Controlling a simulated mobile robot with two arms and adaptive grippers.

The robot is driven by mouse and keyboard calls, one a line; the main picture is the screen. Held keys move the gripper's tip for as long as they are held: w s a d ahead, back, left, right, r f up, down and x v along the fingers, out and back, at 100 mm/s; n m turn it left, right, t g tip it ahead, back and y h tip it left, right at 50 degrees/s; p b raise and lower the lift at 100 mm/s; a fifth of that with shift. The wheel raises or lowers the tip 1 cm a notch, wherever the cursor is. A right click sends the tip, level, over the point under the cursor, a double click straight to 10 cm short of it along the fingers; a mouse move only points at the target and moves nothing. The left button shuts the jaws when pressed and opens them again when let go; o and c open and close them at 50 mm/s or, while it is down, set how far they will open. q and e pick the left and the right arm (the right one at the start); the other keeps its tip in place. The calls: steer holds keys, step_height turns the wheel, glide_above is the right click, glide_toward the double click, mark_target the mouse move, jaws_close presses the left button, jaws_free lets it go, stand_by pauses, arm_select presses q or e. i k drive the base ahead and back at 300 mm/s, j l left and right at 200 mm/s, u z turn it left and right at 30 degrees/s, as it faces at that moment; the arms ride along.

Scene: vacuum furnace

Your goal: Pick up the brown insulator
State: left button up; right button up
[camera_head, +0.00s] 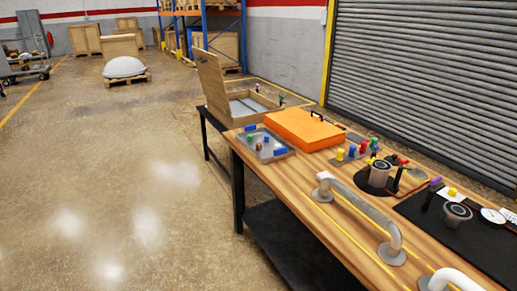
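A shallow grey tray (284,156) lies at the near left end of the wooden worktable (300,180). It holds several small pieces in blue, green and a brownish colour. Neither of my grippers shows in the head view.
An orange case (304,128) lies behind the tray. An open wooden crate (236,108) stands beyond it. Coloured knobs, cylindrical fittings and a curved grey pipe (362,207) crowd the table's right side. The floor (130,190) on the left is clear.

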mark_target(258, 144)
steer(key=i+j+z, duration=0.35)
steer(key=i+j, duration=0.25)
steer(key=i, duration=0.15)
